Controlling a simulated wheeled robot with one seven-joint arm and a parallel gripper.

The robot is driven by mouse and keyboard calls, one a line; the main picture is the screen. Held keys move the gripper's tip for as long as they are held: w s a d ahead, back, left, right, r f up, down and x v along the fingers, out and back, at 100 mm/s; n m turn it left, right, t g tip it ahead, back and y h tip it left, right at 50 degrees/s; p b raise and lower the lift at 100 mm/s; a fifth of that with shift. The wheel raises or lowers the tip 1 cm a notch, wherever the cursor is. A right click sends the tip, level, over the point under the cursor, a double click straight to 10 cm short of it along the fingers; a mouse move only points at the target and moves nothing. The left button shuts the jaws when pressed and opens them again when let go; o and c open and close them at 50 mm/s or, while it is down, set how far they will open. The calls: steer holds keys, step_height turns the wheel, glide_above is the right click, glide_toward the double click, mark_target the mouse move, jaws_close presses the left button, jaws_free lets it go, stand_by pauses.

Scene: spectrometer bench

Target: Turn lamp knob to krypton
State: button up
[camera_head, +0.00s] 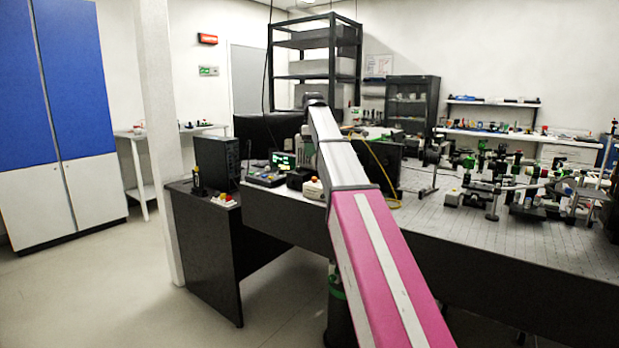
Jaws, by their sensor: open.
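My arm reaches from the bottom of the head view up to the left end of the optical bench (450,225). Its far end is above several small instruments there. My gripper cannot be made out; the arm hides part of that area. I cannot pick out the lamp knob or any krypton mark. Near the arm's end are a dark instrument with a green display (283,160), a dark console (264,179) and a small white box with an orange-red top (313,187). I cannot tell which, if any, carries the knob.
Optical parts (500,180) crowd the bench's right side. A yellow cable (384,180) lies right of my arm. A black computer case (217,162) and a small box with a red button (225,199) stand on the dark desk (200,240). Floor at left is clear.

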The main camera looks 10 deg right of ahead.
mark_target(314, 180)
steer(key=f, duration=1)
steer(key=shift+d+f, duration=0.25)
steer(key=shift+d, duration=0.05)
jaws_close()
